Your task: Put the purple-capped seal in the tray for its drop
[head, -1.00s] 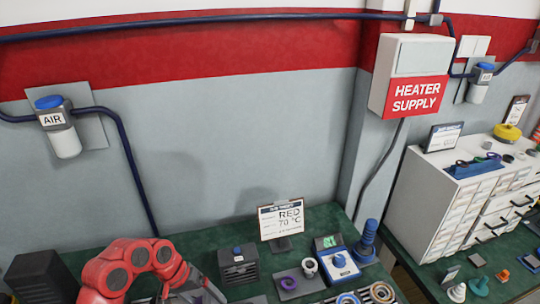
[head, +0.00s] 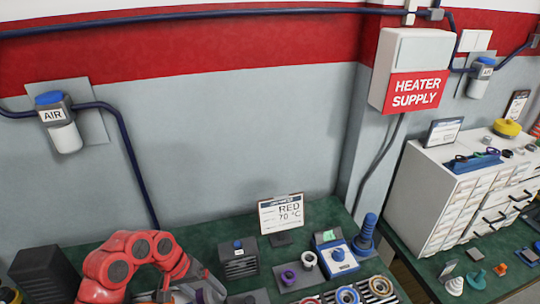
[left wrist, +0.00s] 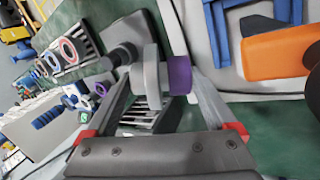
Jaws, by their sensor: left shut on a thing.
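My left gripper (left wrist: 160,90) is shut on the purple-capped seal. In the left wrist view its purple cap (left wrist: 180,75) is by the right finger and its pale round body (left wrist: 152,75) is toward the left finger. In the head view my left gripper (head: 203,294) is low in the picture, partly cut off by the bottom edge, and the seal is hard to make out there. A pale grey tray-like surface (left wrist: 205,60) fills the upper right of the left wrist view. I cannot tell whether it is the drop's tray. My right gripper is out of view.
A plate with a purple ring (head: 288,276) and a white ring (head: 309,259) lies beside a blue-and-white device (head: 338,256). A rack of several rings (head: 347,295) is in front. A sign (head: 282,214) reads RED 70 °C. A dark box (head: 238,262) stands near my gripper.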

